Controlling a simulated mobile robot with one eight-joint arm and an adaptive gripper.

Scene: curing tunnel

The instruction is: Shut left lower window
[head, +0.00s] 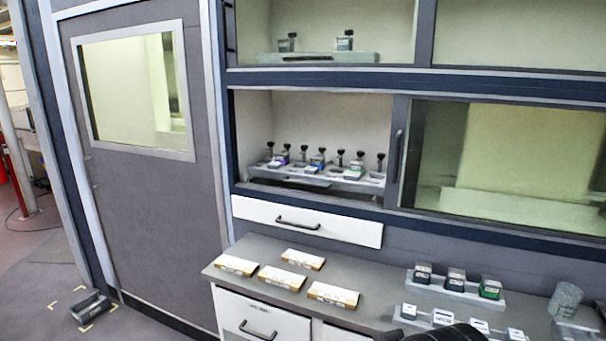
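The lower window opening (330,118) on the left stands open, with a pale interior behind it. A dark-framed glass pane (490,165) covers the right part of the lower row. A vertical handle (397,155) sits on the upright frame at the pane's left edge, beside the opening. Inside the opening a grey rack (310,178) holds several small vials and black-knobbed pieces near the sill. A black part of what looks like my gripper (432,333) shows at the bottom edge, well below the window. Its fingers are cut off or hidden.
A closed white drawer (305,221) is under the opening. The grey counter (245,250) holds several flat cream boxes, racks of small containers at right and a grey speckled cylinder (565,300). A grey door (150,210) is at left. A dark tray (90,307) lies on the floor.

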